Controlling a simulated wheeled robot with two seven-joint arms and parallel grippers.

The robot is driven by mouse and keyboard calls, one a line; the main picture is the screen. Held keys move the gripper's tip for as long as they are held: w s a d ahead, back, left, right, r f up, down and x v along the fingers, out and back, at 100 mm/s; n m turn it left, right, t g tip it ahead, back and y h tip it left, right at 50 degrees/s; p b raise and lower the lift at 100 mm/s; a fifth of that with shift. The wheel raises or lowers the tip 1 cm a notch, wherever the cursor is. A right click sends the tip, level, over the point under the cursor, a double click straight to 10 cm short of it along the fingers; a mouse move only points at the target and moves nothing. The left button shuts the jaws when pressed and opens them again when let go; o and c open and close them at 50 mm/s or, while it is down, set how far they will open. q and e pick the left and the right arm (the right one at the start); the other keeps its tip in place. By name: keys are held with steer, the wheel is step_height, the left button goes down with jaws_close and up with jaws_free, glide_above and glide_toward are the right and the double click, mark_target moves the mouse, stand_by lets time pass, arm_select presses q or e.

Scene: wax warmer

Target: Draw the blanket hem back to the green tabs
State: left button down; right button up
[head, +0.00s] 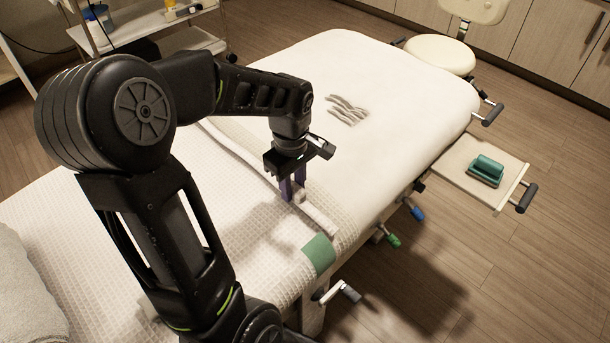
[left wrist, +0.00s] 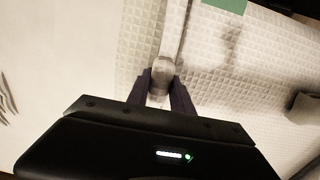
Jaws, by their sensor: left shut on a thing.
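A white waffle-textured blanket (head: 100,230) covers the left part of the treatment bed. Its hem (head: 320,220) is a pale rolled strip running across the bed; it also shows in the left wrist view (left wrist: 174,35). One green tab (head: 319,253) lies at the near bed edge, just left of the hem's near end; the left wrist view cuts it off at the top (left wrist: 227,4). No second tab shows. My left gripper (head: 294,192) points down, its dark fingers shut on a pale grip piece (left wrist: 161,77) at the hem. My right gripper is out of view.
The smooth bed top (head: 400,110) to the right is bare except for several grey marks or strips (head: 347,108). A side tray (head: 480,170) holds a teal object (head: 486,170). A stool (head: 440,53) and a shelf cart (head: 165,25) stand behind. Levers edge the bed.

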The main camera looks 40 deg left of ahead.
arm_select(q)
steer(key=s, duration=0.5)
steer(key=shift+s+a, duration=0.25)
steer(key=shift+s, duration=0.1)
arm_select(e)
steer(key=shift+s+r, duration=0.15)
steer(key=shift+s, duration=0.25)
arm_select(q)
steer(key=c, duration=1.1)
jaws_free()
steer(key=shift+r, duration=0.1)
steer(key=shift+r+p, duration=0.8)
steer(key=shift+r, duration=3.05)
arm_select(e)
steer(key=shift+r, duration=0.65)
arm_select(q)
steer(key=shift+d+f, duration=0.1)
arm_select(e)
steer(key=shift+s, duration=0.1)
